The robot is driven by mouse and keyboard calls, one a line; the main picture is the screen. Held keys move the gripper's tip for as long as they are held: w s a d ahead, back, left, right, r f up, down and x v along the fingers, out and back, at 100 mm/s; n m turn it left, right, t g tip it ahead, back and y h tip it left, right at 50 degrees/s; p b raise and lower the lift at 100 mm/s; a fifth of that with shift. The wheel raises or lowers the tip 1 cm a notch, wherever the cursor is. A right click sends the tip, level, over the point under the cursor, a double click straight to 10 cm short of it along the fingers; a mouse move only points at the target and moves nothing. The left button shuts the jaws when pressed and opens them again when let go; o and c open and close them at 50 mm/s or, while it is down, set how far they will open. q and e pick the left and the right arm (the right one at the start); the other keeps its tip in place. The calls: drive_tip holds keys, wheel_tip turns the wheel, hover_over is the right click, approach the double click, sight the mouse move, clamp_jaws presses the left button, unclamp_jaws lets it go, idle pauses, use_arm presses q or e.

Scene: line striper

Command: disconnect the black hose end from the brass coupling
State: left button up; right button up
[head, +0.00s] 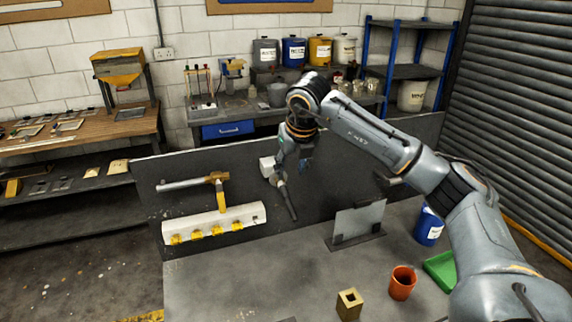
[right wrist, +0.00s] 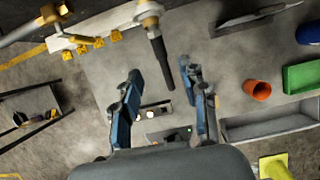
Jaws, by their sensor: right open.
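The black hose end (head: 286,198) hangs down at a slant in front of the dark panel. In the right wrist view the black hose end (right wrist: 159,58) runs from a pale fitting with a brass-coloured ring (right wrist: 150,20), which appears to be the coupling. My right gripper (right wrist: 160,70) is open, its blue fingers on either side of the hose's lower part in that view. I cannot tell whether they touch it. In the head view my right gripper (head: 296,160) partly hides the fitting. My left gripper is not in view.
A brass valve (head: 219,190) on a grey pipe stands left of the hose, above a white block with yellow knobs (head: 214,222). An upright grey plate (head: 358,222), orange cup (head: 402,282), brass block (head: 349,304), blue can (head: 428,227) and green tray (head: 441,268) occupy the right side of the bench.

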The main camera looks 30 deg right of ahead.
sight(285, 191)
drive_tip(key=x, duration=0.1)
drive_tip(key=b+x, duration=0.1)
drive_tip(key=x, duration=0.1)
drive_tip(key=shift+s+a+f, duration=0.15)
drive_tip(key=shift+s, duration=0.05)
drive_tip(key=b+x, duration=0.1)
drive_tip(key=x, duration=0.1)
drive_tip(key=b+x, duration=0.1)
drive_tip(key=x, duration=0.1)
drive_tip(key=shift+w, duration=0.2)
drive_tip(key=shift+w+f+b, duration=0.1)
drive_tip(key=shift+f+b, duration=0.25)
drive_tip(key=shift+b, duration=0.1)
drive_tip(key=shift+w+f, duration=0.1)
drive_tip(key=shift+f, duration=0.1)
drive_tip(key=shift+w+f, duration=0.2)
drive_tip(key=shift+f, duration=0.05)
use_arm(q)
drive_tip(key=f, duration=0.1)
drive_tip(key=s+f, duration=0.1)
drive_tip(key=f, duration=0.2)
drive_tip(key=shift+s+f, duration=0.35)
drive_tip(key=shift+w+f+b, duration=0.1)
drive_tip(key=shift+b, duration=0.2)
use_arm(e)
drive_tip(key=shift+c, duration=0.5)
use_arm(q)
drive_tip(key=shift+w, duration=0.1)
use_arm(e)
clamp_jaws()
